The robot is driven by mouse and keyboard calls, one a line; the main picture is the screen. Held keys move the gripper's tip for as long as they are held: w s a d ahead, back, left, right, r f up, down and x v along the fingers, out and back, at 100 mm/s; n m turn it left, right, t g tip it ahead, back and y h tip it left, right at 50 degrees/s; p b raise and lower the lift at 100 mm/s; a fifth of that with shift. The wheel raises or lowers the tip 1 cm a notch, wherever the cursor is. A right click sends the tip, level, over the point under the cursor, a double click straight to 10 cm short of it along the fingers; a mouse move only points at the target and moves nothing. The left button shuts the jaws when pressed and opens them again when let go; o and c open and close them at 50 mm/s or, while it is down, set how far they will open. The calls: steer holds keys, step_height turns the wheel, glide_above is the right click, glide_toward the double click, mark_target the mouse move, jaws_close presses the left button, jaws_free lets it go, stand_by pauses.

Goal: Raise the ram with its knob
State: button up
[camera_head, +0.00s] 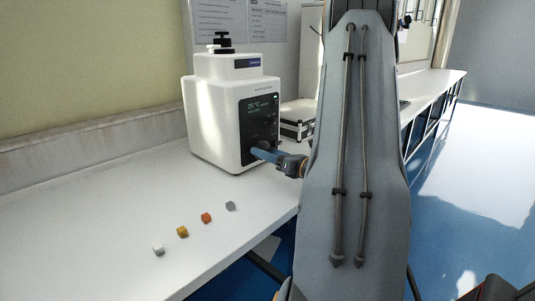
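A white boxy machine (216,110) stands on the white bench, with a dark front panel (260,122) that shows a lit display reading about 25 °C. Black knob-like parts (222,42) stick up from its top. I cannot tell which part is the ram or its knob. My gripper (254,152) reaches in from the right, low in front of the dark panel. Its blue-grey end appears to be at or very near the panel's lower part and covers some of it. Whether the fingers touch or hold anything is too small to tell.
Small white (158,250), yellow (182,232), orange (206,218) and grey (231,206) cubes lie in a row on the bench (90,215). A silver-edged case (297,122) stands behind the machine's right side. My arm hides much of the right. The bench's left side is clear.

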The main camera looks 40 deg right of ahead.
steer(key=c, duration=0.7)
steer(key=shift+o, duration=0.2)
steer(key=m, duration=0.5)
steer(key=shift+m, duration=0.4)
steer(key=m+p, duration=0.2)
steer(key=m, duration=0.4)
steer(key=shift+r, duration=0.1)
steer(key=m+p, duration=0.3)
steer(key=m, duration=0.3)
steer(key=shift+m, duration=0.4)
steer(key=m+p, duration=0.3)
steer(key=m, duration=0.3)
steer(key=shift+m, duration=0.3)
